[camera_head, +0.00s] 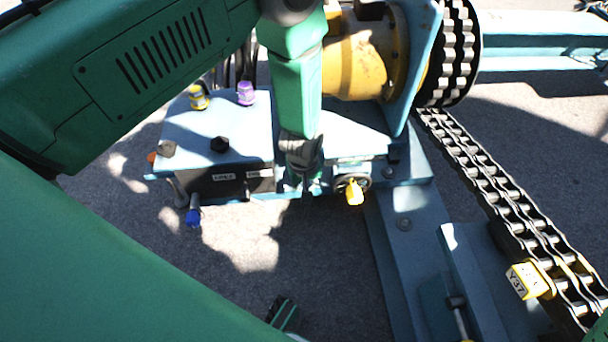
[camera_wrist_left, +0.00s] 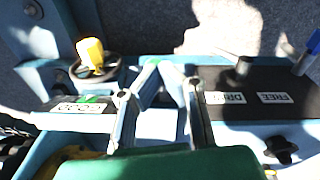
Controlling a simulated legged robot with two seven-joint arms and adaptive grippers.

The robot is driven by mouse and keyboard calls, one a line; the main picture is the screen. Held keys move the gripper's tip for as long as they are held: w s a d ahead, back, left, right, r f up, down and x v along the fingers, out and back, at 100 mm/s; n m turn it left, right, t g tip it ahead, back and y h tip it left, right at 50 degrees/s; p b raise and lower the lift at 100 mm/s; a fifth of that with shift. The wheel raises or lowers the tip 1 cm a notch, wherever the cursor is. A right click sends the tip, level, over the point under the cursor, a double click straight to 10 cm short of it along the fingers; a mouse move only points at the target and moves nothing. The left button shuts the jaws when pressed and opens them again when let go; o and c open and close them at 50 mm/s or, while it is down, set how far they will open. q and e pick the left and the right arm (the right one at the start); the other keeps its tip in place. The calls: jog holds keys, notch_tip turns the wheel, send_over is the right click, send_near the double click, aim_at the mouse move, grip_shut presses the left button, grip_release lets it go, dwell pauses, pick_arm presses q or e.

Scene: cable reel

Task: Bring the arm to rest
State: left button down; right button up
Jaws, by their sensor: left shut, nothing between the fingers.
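My left gripper (camera_head: 303,180) hangs from the green arm in the middle of the head view, at the front edge of the blue control box (camera_head: 185,130). In the left wrist view my left gripper (camera_wrist_left: 157,64) has its fingertips together with nothing between them. It lies between the black label panel on the right and the yellow-handled wheel on the left. I cannot tell whether the fingertips touch the box.
A black handwheel with a yellow handle (camera_head: 355,192) is right of the gripper. A blue-tipped lever (camera_head: 193,216) hangs at left. Purple (camera_head: 245,93) and yellow (camera_head: 199,97) caps top the box. A chain (camera_head: 500,190) with a yellow tag (camera_head: 523,281) runs at right. Open ground lies in front.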

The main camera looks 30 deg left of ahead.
pick_arm(q)
jog(key=shift+s+r, duration=0.25)
jog(key=shift+s, duration=0.2)
jog(key=shift+d, duration=0.1)
jog(key=s+a+r+m+p, duration=0.1)
jog(key=s+a+r+m, duration=0.1)
jog(key=s, duration=0.6)
jog(key=s+a+r+m+p, duration=0.1)
jog(key=s+a+r+m, duration=0.1)
jog(key=s, duration=0.6)
jog(key=s+a+r+m, duration=0.2)
jog(key=s+m, duration=0.3)
jog(key=s, duration=0.3)
jog(key=shift+s+a+r+m+g+p, duration=0.3)
jog(key=shift+r+p, duration=0.1)
jog(key=shift+r, duration=0.25)
jog(key=shift+w+d, duration=0.1)
jog(key=shift+w+a+f, duration=0.1)
jog(key=shift+a, duration=0.1)
jog(key=shift+d, duration=0.1)
